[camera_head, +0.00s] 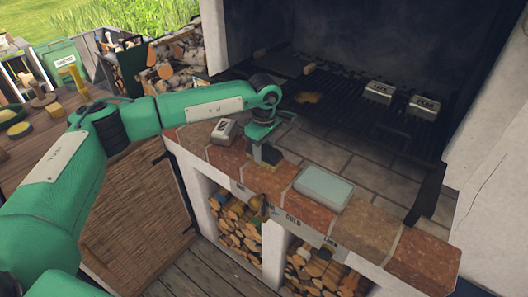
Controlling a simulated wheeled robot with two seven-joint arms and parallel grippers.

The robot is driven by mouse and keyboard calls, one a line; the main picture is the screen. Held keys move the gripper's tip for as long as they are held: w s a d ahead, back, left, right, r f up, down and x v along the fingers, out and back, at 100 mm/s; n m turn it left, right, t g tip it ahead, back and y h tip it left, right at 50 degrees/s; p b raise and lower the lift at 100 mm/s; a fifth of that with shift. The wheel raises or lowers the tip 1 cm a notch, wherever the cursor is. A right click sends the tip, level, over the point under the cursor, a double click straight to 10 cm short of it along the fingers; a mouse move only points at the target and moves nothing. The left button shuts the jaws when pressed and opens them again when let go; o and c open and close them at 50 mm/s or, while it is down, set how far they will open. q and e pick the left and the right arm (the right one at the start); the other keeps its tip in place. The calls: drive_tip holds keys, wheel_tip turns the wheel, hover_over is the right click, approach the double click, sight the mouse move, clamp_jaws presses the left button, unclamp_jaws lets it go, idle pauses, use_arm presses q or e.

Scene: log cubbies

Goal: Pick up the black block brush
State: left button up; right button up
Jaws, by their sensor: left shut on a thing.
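The black block brush (270,154) is a small dark block at the brick ledge, behind the front edge. My left gripper (263,142) comes down over it from above and is shut on it. The gripper and wrist hide its upper part. I cannot tell whether its underside touches the ledge. My right gripper is out of view.
The brick ledge (374,230) carries a grey labelled block (224,131) to the left and a pale box (323,188) to the right. Two labelled grey blocks (379,91) (424,107) sit on the dark grill (345,115). Log cubbies (238,222) lie below.

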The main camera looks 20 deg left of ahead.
sight(264, 146)
use_arm(q)
drive_tip(key=shift+r, duration=0.1)
